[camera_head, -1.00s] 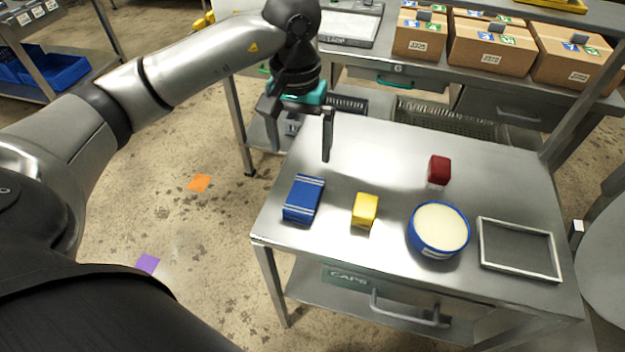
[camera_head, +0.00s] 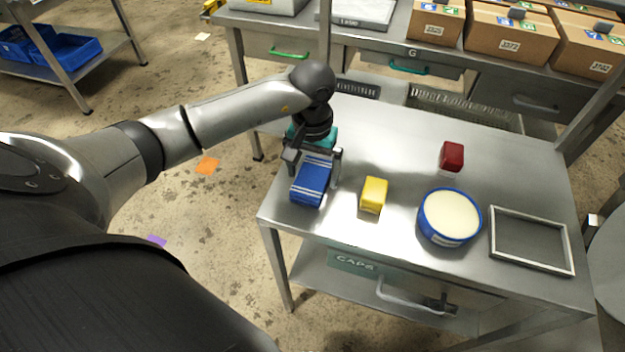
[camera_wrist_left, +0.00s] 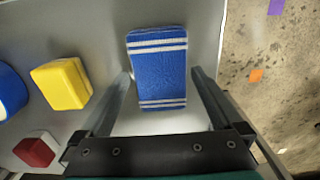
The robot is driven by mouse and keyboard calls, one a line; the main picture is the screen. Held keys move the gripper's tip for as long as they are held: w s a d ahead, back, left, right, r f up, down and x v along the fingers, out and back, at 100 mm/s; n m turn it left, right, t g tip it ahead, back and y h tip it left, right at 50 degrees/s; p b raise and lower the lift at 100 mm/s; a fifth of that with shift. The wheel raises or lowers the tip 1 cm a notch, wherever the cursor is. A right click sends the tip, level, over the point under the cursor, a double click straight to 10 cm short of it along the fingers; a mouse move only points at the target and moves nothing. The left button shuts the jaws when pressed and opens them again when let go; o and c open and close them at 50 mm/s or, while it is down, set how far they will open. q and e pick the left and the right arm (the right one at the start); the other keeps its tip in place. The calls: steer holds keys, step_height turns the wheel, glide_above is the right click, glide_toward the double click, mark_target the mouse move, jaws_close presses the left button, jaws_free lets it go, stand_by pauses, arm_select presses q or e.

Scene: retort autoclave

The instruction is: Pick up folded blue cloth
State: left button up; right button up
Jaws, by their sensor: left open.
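The folded blue cloth (camera_head: 311,182) with white stripes lies on the left part of the metal table. In the left wrist view the cloth (camera_wrist_left: 157,68) lies in front of my left gripper (camera_wrist_left: 160,78), its near end between the two spread fingers. In the head view my left gripper (camera_head: 314,168) is over the far end of the cloth, pointing down. It is open, and no finger is seen pressing on the cloth. My right gripper is in neither view.
On the table (camera_head: 390,140) stand a yellow block (camera_head: 373,195), a red block (camera_head: 451,156), a round blue tub with a cream top (camera_head: 449,216) and an empty grey frame tray (camera_head: 531,240). The yellow block is nearest the cloth. Cardboard boxes (camera_head: 512,38) stand on the bench behind.

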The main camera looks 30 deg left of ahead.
arm_select(q)
steer(key=shift+f, duration=0.65)
steer(key=c, duration=1.2)
